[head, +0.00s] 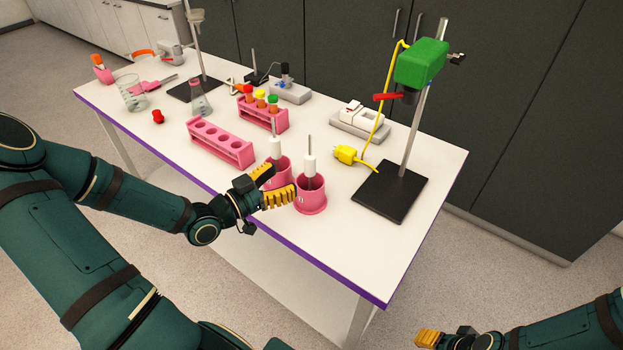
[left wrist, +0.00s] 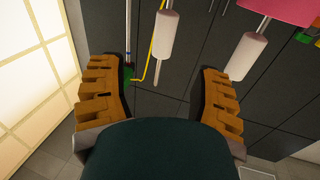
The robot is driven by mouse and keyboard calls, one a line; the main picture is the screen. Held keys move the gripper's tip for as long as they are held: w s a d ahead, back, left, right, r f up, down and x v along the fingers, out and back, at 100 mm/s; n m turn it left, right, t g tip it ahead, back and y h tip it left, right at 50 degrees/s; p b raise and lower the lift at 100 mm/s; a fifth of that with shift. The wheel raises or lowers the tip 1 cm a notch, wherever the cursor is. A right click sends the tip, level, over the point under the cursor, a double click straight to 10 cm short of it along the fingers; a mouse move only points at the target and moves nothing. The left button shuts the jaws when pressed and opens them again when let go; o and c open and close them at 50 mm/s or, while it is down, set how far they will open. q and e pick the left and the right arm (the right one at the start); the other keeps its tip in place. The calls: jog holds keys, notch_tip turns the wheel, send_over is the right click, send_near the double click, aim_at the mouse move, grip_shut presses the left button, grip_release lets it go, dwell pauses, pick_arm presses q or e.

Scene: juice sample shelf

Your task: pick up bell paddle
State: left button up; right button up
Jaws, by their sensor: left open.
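Two rods with white grips stand upright in pink holders at the table's front edge, a nearer one (head: 310,167) and a farther one (head: 276,150). I cannot tell which is the bell paddle; their lower ends are hidden. My left gripper (head: 282,181) is open and empty, its orange fingers level beside the pink holders. In the left wrist view, one white grip (left wrist: 165,36) shows beyond the gap between the fingers (left wrist: 163,85). Another (left wrist: 247,57) shows beyond the right finger. My right gripper (head: 428,338) is at the bottom edge, mostly hidden.
A stand (head: 390,193) with a green clamp head (head: 421,62) and a yellow plug (head: 345,154) are to the right. A pink rack (head: 221,143) is to the left. A tube rack (head: 262,116) stands behind. The table's front right is clear.

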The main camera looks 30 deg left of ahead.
aim_at(306, 166)
pick_arm(q)
jog(key=b+x, duration=0.1)
jog(key=x, duration=0.8)
jog(key=shift+w+a, duration=0.1)
jog(key=shift+w, duration=0.1)
grip_shut()
